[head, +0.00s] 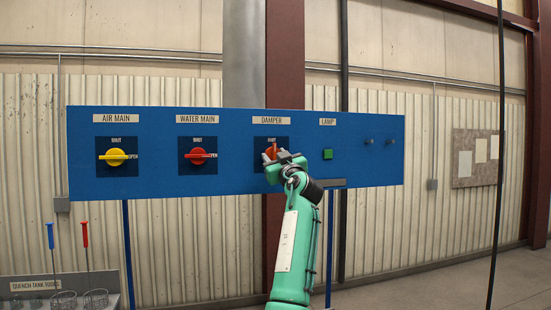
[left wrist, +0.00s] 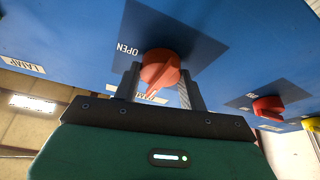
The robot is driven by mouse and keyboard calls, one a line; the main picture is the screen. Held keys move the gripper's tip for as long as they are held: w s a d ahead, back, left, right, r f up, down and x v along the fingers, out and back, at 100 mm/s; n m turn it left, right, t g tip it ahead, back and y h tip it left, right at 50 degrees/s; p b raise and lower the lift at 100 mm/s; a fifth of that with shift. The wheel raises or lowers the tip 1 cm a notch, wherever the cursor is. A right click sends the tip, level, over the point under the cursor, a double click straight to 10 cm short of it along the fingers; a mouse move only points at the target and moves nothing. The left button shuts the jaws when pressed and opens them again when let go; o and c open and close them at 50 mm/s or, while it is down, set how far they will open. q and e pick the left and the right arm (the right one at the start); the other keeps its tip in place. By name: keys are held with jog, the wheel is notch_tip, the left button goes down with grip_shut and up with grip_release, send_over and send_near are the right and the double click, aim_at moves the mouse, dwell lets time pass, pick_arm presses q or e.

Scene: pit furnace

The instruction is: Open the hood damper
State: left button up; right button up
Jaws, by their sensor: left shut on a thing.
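The damper knob (head: 270,153) is red, on a dark square plate under the DAMPER label (head: 271,120) on the blue panel. Its handle looks close to vertical, towards the SHUT mark. In the left wrist view the knob (left wrist: 161,68) is between my fingers, and its handle points down towards the label; the OPEN mark (left wrist: 127,48) is off to the side. My left gripper (head: 284,158) is shut on the knob; its fingers (left wrist: 160,87) flank it. My gripper hides part of the knob and plate in the head view. My right gripper is not in view.
On the same blue panel (head: 230,185) are the yellow air main knob (head: 115,157) and red water main knob (head: 197,156), both with handles lying horizontal. A green lamp button (head: 328,154) is close right of my gripper. Quench tank tools (head: 52,250) stand at lower left.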

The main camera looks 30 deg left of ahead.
pick_arm(q)
jog(key=shift+m+t, duration=0.3)
jog(key=m, duration=0.2)
jog(key=m+t+h+b, duration=0.1)
jog(key=m, duration=0.1)
jog(key=shift+a+t+h, duration=0.1)
jog(key=shift+t+h, duration=0.2)
jog(key=m+h, duration=0.1)
jog(key=m, duration=0.1)
jog(key=m+t+h, duration=0.1)
jog(key=m, duration=0.2)
jog(key=shift+s+r+t, duration=0.1)
jog(key=shift+t, duration=0.2)
jog(key=m+h, duration=0.1)
jog(key=m, duration=0.1)
jog(key=m+t, duration=0.1)
jog(key=m, duration=0.1)
jog(key=shift+s+a+r+h, duration=0.1)
jog(key=shift+h, duration=0.3)
jog(key=m+h+p, duration=0.1)
jog(key=m+h, duration=0.1)
jog(key=m, duration=0.3)
jog(key=m+h, duration=0.2)
jog(key=m, duration=0.3)
jog(key=shift+p, duration=0.35)
jog(key=shift+g, duration=0.3)
jog(key=o, duration=1)
